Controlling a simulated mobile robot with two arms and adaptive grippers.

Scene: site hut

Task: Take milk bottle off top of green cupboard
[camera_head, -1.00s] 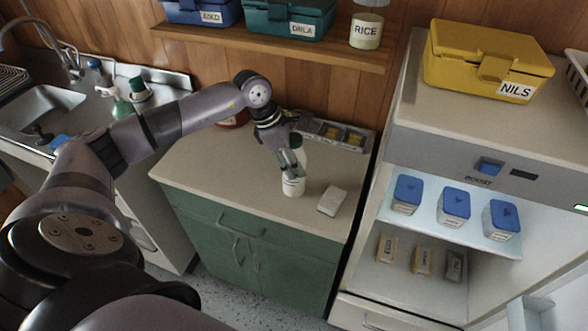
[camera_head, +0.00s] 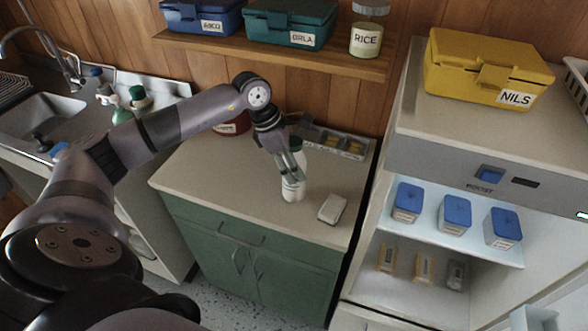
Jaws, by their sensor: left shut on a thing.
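My left gripper (camera_head: 292,175) reaches down from behind and is shut on the bottle's upper body. The bottle looks upright. I cannot tell whether its base touches the top or is slightly clear of it. My right gripper is not in view.
A small white block (camera_head: 332,208) lies right of the bottle. A grey divided tray (camera_head: 343,145) and a dark red container (camera_head: 232,124) stand at the back. The open fridge (camera_head: 392,170) is at right, and a shelf (camera_head: 285,51) hangs above.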

